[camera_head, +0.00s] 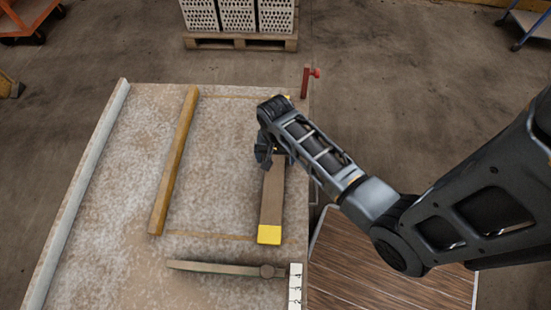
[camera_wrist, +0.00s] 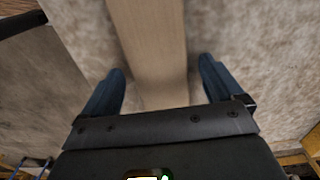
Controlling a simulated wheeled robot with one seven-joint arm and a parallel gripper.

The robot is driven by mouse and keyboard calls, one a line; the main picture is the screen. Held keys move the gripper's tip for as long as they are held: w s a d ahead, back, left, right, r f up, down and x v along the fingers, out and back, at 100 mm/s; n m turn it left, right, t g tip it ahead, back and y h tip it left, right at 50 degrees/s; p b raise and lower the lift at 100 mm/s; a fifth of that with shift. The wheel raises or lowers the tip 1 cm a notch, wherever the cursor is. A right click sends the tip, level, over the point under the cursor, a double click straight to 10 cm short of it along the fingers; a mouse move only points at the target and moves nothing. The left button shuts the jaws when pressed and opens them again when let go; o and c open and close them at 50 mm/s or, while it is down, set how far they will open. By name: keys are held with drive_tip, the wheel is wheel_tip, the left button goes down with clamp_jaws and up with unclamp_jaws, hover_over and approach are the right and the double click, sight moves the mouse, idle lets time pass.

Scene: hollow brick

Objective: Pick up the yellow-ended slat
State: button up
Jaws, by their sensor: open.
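The yellow-ended slat (camera_head: 271,195) is a flat brown board lying lengthwise on the dusty table (camera_head: 120,215). Its yellow end points toward the near edge, and its far part is hidden under my gripper. My gripper (camera_head: 270,157) is over the slat's far part in the head view. In the wrist view, my open gripper (camera_wrist: 162,75) has one dark finger on each side of the pale slat (camera_wrist: 150,35). Gaps show between the slat and both fingers. The yellow end does not show in the wrist view.
A wooden bar (camera_head: 174,160) and a grey rail (camera_head: 85,180) lie to the left. A hammer-like tool (camera_head: 220,268) and a numbered strip (camera_head: 295,287) are near the front. A red clamp (camera_head: 306,80) stands at the far right corner. Hollow bricks (camera_head: 238,15) are stacked beyond.

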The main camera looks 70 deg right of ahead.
drive_tip(key=c, duration=1.4)
